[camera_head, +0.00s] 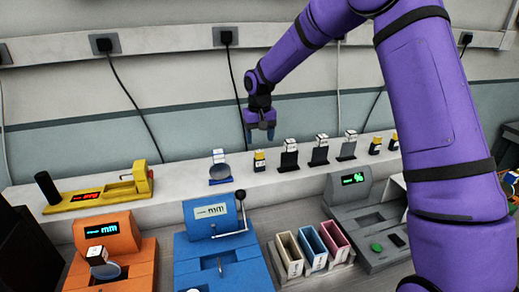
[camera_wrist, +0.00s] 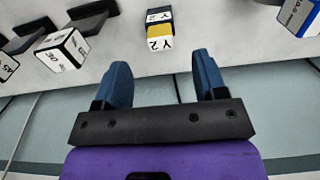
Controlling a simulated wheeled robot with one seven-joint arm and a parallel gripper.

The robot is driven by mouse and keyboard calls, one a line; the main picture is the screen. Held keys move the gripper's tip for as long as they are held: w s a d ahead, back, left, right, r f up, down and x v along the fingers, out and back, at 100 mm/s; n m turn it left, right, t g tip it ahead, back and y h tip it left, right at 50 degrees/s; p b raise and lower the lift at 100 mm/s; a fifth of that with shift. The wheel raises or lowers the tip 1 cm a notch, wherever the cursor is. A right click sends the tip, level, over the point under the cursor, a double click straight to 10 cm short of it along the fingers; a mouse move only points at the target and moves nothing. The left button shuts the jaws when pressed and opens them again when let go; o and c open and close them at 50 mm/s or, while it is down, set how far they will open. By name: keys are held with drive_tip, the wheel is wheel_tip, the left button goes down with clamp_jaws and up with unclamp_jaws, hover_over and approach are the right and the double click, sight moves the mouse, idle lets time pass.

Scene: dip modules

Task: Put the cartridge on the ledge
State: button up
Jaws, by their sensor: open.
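The white ledge (camera_head: 190,182) runs along the wall behind the devices. Several small white-topped blocks stand on it. One is a yellow and white block marked Y2 (camera_head: 259,161), seen also in the wrist view (camera_wrist: 159,32). Others are white cubes on dark stands, one being this cube (camera_head: 290,145). Which block is the cartridge I cannot tell. My gripper (camera_head: 260,134) is above the ledge near the Y2 block. In the wrist view its blue fingers (camera_wrist: 162,75) are apart, with nothing between them. The Y2 block lies beyond the fingertips and apart from them.
An orange device (camera_head: 135,240) with a white cube on it, a blue device (camera_head: 212,255) with a lever, coloured bins (camera_head: 311,245) and a grey device (camera_head: 365,215) stand in front. A yellow gauge (camera_head: 100,197) lies on the ledge's left. Cables hang behind.

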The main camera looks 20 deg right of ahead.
drive_tip(key=s+d+r+t, duration=0.1)
drive_tip(key=s+d+r, duration=0.1)
drive_tip(key=s+r, duration=0.75)
drive_tip(key=s+d+r+t, duration=0.1)
drive_tip(key=s+d+r, duration=0.1)
drive_tip(key=s+r, duration=0.75)
drive_tip(key=s+d+t, duration=0.1)
drive_tip(key=s+d, duration=0.1)
drive_tip(key=s, duration=0.9)
drive_tip(key=s+d+t, duration=0.2)
drive_tip(key=s, duration=0.9)
drive_tip(key=shift+s+d+r, duration=0.25)
drive_tip(key=shift+s+r, duration=0.05)
drive_tip(key=shift+r, duration=0.1)
